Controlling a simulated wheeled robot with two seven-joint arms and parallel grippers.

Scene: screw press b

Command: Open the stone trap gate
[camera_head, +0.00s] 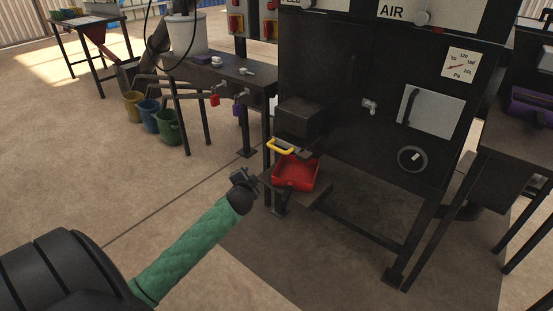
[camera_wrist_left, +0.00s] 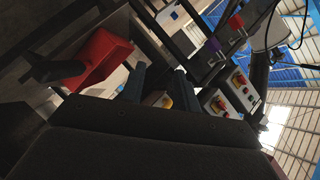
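A yellow handle (camera_head: 280,146) sticks out at the lower left of the dark press, just below a dark box (camera_head: 299,119). It looks like the stone trap gate's handle; I cannot tell from here whether the gate is open. A red tray (camera_head: 296,174) sits under it, and a red container shows in the left wrist view (camera_wrist_left: 102,60). My left gripper (camera_head: 243,178) is left of the tray and below the handle, apart from both. In the left wrist view its two dark fingers (camera_wrist_left: 160,85) stand apart with nothing held between them. My right gripper is out of view.
The dark press (camera_head: 385,75) with a gauge (camera_head: 461,65) fills the right. A bench (camera_head: 218,75) with red and purple tagged valves stands behind the gripper. Several coloured buckets (camera_head: 167,126) stand further left. A dark table (camera_head: 525,135) is at far right. Floor at left is free.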

